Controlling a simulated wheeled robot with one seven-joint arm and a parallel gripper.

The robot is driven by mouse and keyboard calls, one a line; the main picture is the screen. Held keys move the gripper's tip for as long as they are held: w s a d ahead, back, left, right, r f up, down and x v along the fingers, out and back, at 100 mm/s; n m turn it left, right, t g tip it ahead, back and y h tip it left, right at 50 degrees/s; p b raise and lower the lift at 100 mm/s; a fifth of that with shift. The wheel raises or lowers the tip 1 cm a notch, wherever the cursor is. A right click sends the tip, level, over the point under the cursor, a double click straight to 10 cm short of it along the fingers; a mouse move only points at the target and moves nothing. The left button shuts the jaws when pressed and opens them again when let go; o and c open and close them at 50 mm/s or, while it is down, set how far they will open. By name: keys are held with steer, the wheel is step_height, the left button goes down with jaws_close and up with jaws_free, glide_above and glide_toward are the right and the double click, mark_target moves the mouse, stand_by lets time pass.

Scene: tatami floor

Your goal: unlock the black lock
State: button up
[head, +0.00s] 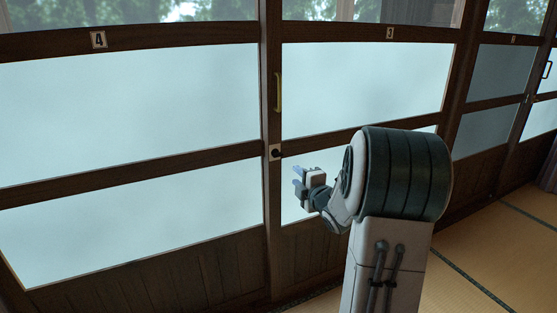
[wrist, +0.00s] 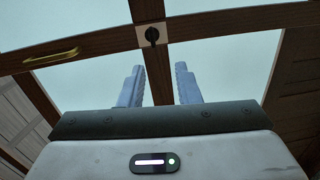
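The black lock (head: 276,153) is a small dark knob on a pale plate, set on the upright between the panels marked 4 and 3. In the wrist view the lock (wrist: 152,35) sits at the crossing of the wooden bars, beyond my fingertips. My gripper (head: 298,180) is to the right of and a little below the lock in the head view. Its two fingers (wrist: 160,84) stand apart with nothing between them. The gripper does not appear to touch the lock.
A brass handle (head: 278,92) is above the lock on the same upright; it also shows in the wrist view (wrist: 52,57). Frosted sliding panels (head: 130,110) line the wall. Open tatami floor (head: 490,260) lies at the right.

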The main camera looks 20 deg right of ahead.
mark_target(279, 156)
steer(key=shift+n+t+y, duration=0.3)
steer(key=shift+n+t, duration=0.1)
steer(key=shift+n, duration=0.1)
steer(key=w, duration=0.7)
steer(key=w+b, duration=0.1)
steer(key=w, duration=0.5)
steer(key=shift+w+d+r, duration=0.1)
steer(key=shift+w+r, duration=0.1)
steer(key=shift+w, duration=0.2)
jaws_close()
